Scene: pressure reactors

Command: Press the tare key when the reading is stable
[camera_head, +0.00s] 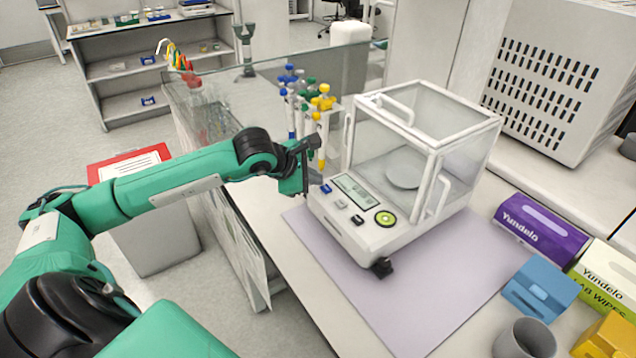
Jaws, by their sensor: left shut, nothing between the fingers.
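The balance (352,235) is a white unit with a glass draft shield (440,118) and a round pan (403,176) inside. It stands on a lilac mat (420,300). Its front panel has a greenish display (356,190), whose digits are too small to read. Around the display are a blue key (326,188), a light key (341,204), a dark key (357,220) and a round green-yellow key (385,218). Key labels are not legible. My left gripper (306,184) is shut and empty, just left of the panel's blue key. My right gripper is out of view.
A rack of pipettes (318,115) with coloured tops stands behind my left gripper. Purple box (540,228), blue box (540,288), grey cup (524,340) and yellow box (606,338) crowd the right side. A vented white machine (555,75) stands behind. The mat's front is clear.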

